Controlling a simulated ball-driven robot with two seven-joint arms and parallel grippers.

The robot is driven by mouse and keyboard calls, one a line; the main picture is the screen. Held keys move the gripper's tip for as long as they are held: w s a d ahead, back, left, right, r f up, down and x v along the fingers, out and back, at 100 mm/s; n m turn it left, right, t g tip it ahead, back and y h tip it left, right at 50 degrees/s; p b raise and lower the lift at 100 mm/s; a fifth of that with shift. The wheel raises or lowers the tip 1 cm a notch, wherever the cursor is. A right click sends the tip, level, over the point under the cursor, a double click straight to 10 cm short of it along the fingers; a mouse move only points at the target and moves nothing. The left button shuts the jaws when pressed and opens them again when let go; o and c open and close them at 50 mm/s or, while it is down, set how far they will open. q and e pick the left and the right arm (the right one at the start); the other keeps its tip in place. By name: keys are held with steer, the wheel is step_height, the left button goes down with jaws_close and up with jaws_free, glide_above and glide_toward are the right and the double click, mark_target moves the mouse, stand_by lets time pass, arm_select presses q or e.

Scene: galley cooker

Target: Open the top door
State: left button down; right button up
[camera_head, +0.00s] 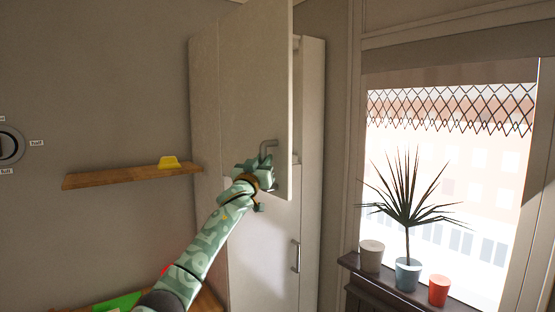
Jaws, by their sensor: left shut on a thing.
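A tall pale cabinet stands at the centre, and its top door (255,90) stands part way open, swung out toward me. The handle (268,146) of the top door is near the door's lower right corner. My left gripper (264,172) is at this handle and shut on it; its green patterned arm hides the handle's lower part. The bottom door (265,250) is closed, with its own handle (295,256) at the right. The cabinet's inside is mostly hidden behind the open door. My right gripper is not in view.
A green item (118,302) lies at lower left.

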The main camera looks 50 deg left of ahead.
arm_select(q)
steer(key=shift+s+a+r, duration=0.2)
steer(key=shift+s+r, duration=0.25)
steer(key=shift+s, duration=0.05)
steer(key=shift+w, duration=0.1)
steer(key=c, duration=1.3)
jaws_free()
steer(key=shift+a, duration=0.1)
steer(key=shift+c, duration=0.2)
steer(key=shift+o, duration=0.2)
steer(key=shift+a+f, duration=0.3)
steer(key=shift+f, duration=0.05)
steer(key=b+v, duration=0.6)
steer(key=v, duration=1)
steer(key=shift+s+d, duration=0.15)
steer(key=shift+s, duration=0.05)
steer(key=shift+f, duration=0.1)
